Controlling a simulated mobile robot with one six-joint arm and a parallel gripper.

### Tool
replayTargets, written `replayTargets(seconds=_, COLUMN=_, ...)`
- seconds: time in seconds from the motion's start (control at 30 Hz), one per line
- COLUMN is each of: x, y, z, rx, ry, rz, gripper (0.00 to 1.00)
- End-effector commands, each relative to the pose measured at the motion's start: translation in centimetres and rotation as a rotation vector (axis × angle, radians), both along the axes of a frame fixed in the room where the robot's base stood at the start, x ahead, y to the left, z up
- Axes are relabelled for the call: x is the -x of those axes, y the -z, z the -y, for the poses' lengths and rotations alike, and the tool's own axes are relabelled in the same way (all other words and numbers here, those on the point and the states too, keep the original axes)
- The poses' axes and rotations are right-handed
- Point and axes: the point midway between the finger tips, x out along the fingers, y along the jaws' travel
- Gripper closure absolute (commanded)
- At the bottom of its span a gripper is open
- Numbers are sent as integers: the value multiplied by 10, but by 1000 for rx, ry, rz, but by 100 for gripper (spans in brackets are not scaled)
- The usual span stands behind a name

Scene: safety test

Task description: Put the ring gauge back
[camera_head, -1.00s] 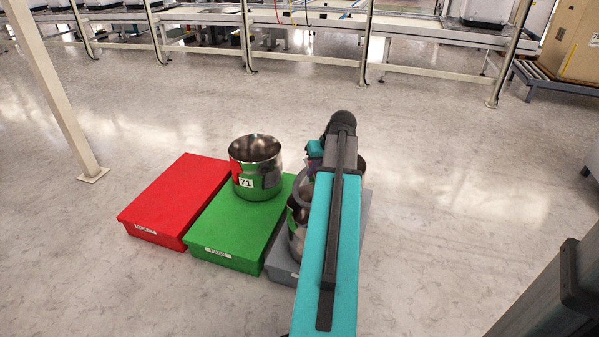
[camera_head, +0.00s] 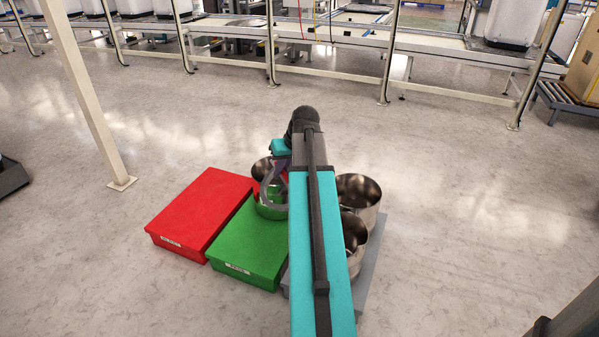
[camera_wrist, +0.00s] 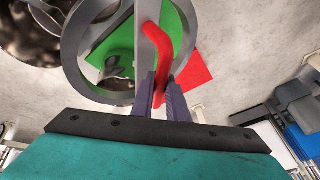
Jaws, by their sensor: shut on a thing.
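The ring gauge is a grey ring with a crossbar (camera_wrist: 141,45) and a red bent handle (camera_wrist: 161,48). My gripper (camera_wrist: 160,100) is shut on the handle in the wrist view. In the head view the ring (camera_head: 266,189) shows left of my arm, in front of or over the steel pot (camera_head: 260,168) on the green box (camera_head: 243,262). I cannot tell its height above the pot.
A red box (camera_head: 203,212) lies left of the green one. A grey platform (camera_head: 368,272) on the right carries two steel pots, one farther back (camera_head: 359,195) and one nearer (camera_head: 354,234). A post (camera_head: 92,110) stands at left.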

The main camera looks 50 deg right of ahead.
Motion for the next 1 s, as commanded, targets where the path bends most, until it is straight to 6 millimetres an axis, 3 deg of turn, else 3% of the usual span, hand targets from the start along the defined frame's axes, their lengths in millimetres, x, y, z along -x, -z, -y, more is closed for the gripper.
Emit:
replayTargets(seconds=0.03, x=-8, y=-17, z=-9, rx=1, ry=-14, rz=2, gripper=100)
replayTargets(seconds=0.5, x=-60, y=-95, z=-86, rx=2, ry=-110, rz=1, gripper=100)
replayTargets(seconds=1.0, x=-104, y=-177, z=-175, rx=1, ry=-213, rz=1, gripper=100)
